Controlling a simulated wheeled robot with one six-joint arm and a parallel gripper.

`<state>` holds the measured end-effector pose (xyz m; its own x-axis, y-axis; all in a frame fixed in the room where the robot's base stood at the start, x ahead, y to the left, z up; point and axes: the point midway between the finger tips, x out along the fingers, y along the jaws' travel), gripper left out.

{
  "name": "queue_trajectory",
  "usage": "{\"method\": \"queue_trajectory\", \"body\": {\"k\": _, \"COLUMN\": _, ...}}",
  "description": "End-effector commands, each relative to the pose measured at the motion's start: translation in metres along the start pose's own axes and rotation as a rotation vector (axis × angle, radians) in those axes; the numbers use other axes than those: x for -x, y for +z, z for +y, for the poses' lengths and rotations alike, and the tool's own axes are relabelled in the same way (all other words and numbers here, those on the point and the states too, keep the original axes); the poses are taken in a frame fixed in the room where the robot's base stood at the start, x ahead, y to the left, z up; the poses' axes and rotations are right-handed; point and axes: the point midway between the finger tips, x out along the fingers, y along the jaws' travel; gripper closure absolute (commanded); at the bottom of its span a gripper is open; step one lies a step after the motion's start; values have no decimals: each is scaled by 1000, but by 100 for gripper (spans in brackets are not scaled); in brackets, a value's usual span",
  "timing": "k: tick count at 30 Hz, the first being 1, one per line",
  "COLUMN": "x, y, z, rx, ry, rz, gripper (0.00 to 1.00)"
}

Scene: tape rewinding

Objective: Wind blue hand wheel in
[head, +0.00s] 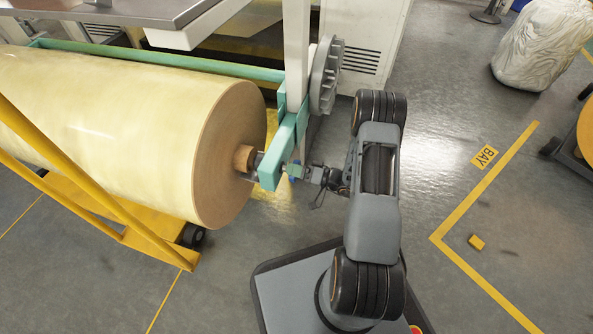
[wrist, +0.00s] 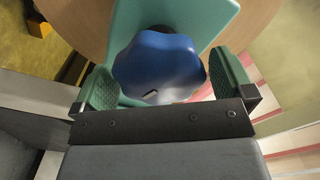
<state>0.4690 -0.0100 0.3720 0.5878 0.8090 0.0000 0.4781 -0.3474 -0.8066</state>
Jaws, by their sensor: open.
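My gripper (wrist: 160,72) is open, with one green finger pad on each side of the wheel. In the head view my gripper (head: 296,171) is at the green arm (head: 283,150) by the roll's end, and I cannot make out the wheel there.
A big cream roll (head: 120,125) with a brown core (head: 244,158) lies left of the gripper. A yellow frame (head: 85,180) stands in front of it. A grey toothed wheel (head: 326,75) and a white post (head: 297,60) are just beyond. Open floor (head: 450,150) lies to the right.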

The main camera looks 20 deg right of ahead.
Motion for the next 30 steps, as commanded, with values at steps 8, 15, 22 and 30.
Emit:
{"method": "queue_trajectory", "body": {"k": 8, "x": 0, "y": 0, "z": 0, "rx": 0, "ry": 0, "rz": 0, "gripper": 11}}
{"method": "queue_trajectory", "body": {"k": 15, "x": 0, "y": 0, "z": 0, "rx": 0, "ry": 0, "rz": 0, "gripper": 34}}
{"method": "queue_trajectory", "body": {"k": 22, "x": 0, "y": 0, "z": 0, "rx": -5, "ry": 0, "rz": 0, "gripper": 43}}
{"method": "queue_trajectory", "body": {"k": 30, "x": 0, "y": 0, "z": 0, "rx": -107, "ry": 0, "rz": 0, "gripper": 43}}
